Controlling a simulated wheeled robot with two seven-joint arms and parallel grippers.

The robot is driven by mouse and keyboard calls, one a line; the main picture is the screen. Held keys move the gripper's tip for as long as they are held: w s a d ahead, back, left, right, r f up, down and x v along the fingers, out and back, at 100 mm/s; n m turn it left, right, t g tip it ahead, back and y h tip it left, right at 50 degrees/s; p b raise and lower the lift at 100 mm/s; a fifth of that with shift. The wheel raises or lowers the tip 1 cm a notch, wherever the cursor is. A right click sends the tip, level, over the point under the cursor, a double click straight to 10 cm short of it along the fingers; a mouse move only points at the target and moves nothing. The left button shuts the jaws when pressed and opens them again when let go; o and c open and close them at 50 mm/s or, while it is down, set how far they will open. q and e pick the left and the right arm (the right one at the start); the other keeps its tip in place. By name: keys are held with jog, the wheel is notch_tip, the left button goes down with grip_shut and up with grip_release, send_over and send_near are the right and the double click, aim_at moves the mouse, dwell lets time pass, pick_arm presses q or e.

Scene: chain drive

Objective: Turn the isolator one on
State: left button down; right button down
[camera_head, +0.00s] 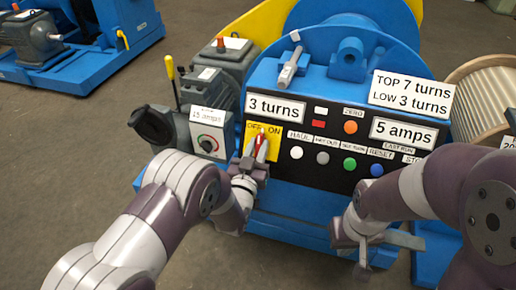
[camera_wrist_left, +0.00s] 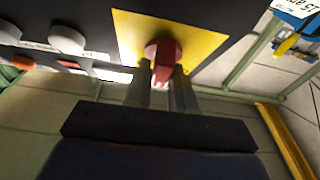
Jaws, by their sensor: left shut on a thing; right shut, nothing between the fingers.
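The isolator is a red rotary handle (camera_wrist_left: 162,58) on a yellow plate (camera_head: 272,133) marked OFF and ON, at the left end of the black control panel. My left gripper (camera_head: 258,150) is at the plate and shut on the red handle, with one finger on each side of it; the left wrist view shows this too (camera_wrist_left: 163,80). The fingers partly hide the handle in the head view. My right gripper (camera_head: 363,262) is shut and empty, low in front of the panel's right part and away from the isolator.
The panel (camera_head: 335,180) carries white, grey, green and blue buttons in a row right of the isolator. A grey lever (camera_head: 290,68) stands above.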

pick_arm(q)
jog(key=m+g+h, duration=0.1)
jog(key=m+h, duration=0.1)
jog(key=m, duration=0.1)
jog(key=m+g+h, duration=0.1)
jog(key=m+h, duration=0.1)
jog(key=m, duration=0.1)
jog(key=shift+a+m, duration=0.15)
jog(key=shift+m, duration=0.15)
jog(key=shift+r+m+g+h+p, duration=0.15)
jog(key=shift+m+g+h, duration=0.35)
jog(key=shift+m, duration=0.55)
jog(key=shift+f+m+g+h+p, duration=0.1)
jog(key=shift+m+g+h+p, duration=0.15)
jog(key=shift+m+g, duration=0.6)
jog(key=shift+r+m+g+h+p, duration=0.2)
jog(key=shift+m+h, duration=0.25)
jog(key=shift+m, duration=0.85)
jog(key=shift+f, duration=0.15)
jog(key=c, duration=1)
grip_release()
jog(key=shift+c, duration=0.2)
